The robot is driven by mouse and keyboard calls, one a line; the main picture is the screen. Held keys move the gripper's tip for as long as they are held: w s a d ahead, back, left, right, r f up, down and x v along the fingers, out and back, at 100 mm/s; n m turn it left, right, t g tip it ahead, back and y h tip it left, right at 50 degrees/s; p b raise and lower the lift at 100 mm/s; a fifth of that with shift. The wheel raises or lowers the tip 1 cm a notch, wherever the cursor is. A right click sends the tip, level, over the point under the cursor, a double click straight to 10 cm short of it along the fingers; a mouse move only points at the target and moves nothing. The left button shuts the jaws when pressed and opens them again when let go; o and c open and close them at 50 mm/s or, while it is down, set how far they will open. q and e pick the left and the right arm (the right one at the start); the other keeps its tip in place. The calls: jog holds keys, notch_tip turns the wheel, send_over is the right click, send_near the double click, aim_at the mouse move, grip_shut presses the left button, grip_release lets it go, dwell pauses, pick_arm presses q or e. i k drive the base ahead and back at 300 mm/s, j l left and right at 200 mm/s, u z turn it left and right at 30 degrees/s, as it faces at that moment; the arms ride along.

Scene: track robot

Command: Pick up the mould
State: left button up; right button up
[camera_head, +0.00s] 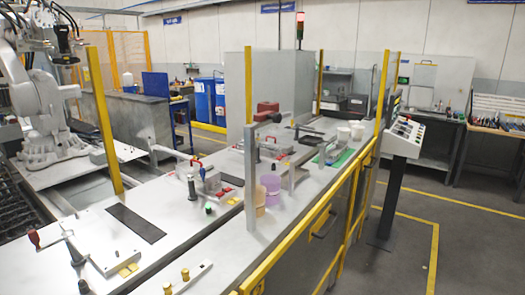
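Neither of my grippers shows in the head view. I cannot tell for sure which object is the mould. A pale block-like plate (103,242) with a red-knobbed handle lies at the front left of the long light worktable (205,230). A dark flat strip (135,223) lies just behind it. Further along the table stand a purple container (271,184) and an orange container (260,201). Several small clamps and fittings sit around the middle, and a red block (267,107) shows above them.
Yellow-edged guard rails (300,238) run along the table's right side, with yellow posts (104,120) at the left. A control panel (404,137) on a dark stand is outside the rail. A white industrial arm (42,105) stands at the left. The grey floor at right is open.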

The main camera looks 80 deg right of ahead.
aim_at(334, 153)
jog(key=z, duration=3.25)
jog(key=i+l+u, duration=0.1)
jog(key=u, duration=0.3)
jog(key=i+l+u, duration=0.2)
jog(key=u, duration=0.15)
jog(key=i+l+u, duration=0.1)
jog(key=u, duration=0.3)
jog(key=l, duration=0.1)
